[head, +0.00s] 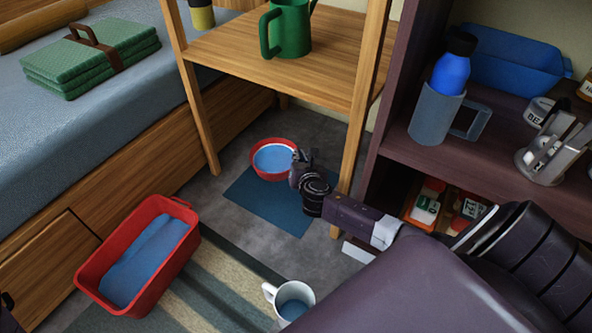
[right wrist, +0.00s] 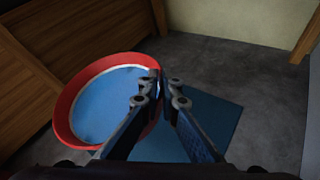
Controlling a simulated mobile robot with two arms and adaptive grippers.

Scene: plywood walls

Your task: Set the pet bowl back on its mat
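The pet bowl (head: 273,160) is red outside with a pale blue inside. In the head view it overlaps the far corner of the flat dark blue mat (head: 265,210), under the wooden shelf stand. I cannot tell whether it touches the floor. In the right wrist view, the bowl (right wrist: 72,127) is on the left, partly in front of the mat (right wrist: 215,115). My right gripper (head: 297,168) is at the bowl's right side. My left gripper is not clearly in view.
A wooden stand (head: 215,45) with a green pitcher (head: 290,30) rises over the bowl, its legs close by. A red bin (head: 160,270) and a white mug (head: 290,303) stand nearer. A dark shelf (head: 400,160) is right; a bed (head: 60,140) is left.

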